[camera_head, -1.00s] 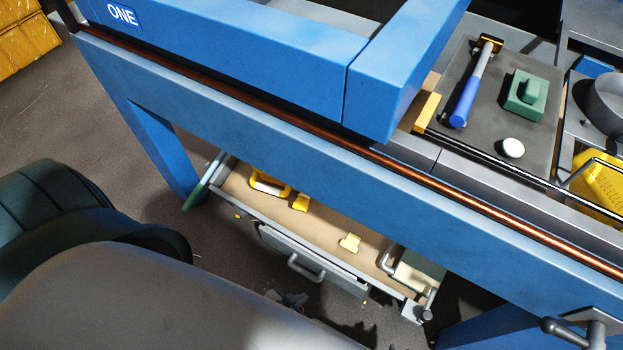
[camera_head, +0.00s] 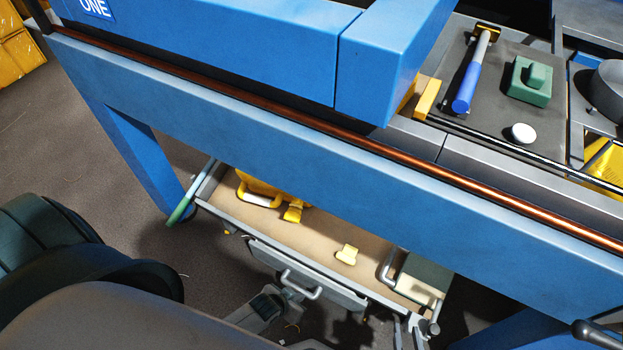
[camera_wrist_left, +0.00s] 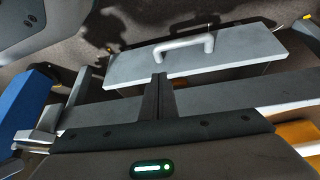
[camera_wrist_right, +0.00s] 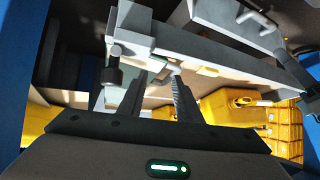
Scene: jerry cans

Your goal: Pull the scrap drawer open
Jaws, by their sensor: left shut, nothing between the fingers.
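The grey drawer front (camera_head: 318,287) with its bar handle (camera_head: 299,285) sits under the front edge of a low beige-topped shelf. In the left wrist view the front (camera_wrist_left: 240,45) and handle (camera_wrist_left: 185,45) lie just beyond my fingers. I cannot tell whether the drawer stands slightly out. My left gripper (camera_head: 283,297) is shut and empty, close to the handle; its fingers (camera_wrist_left: 159,78) are together and no grip on the bar shows. My right gripper (camera_wrist_right: 158,78) is open and empty near the shelf's right corner; the handle also shows in the right wrist view (camera_wrist_right: 246,14).
Yellow pieces (camera_head: 347,255) and a yellow can (camera_head: 259,190) stand on the shelf (camera_head: 315,235). A blue bench beam (camera_head: 300,165) crosses above it. A hammer (camera_head: 470,75) and green block (camera_head: 530,82) lie on the bench top.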

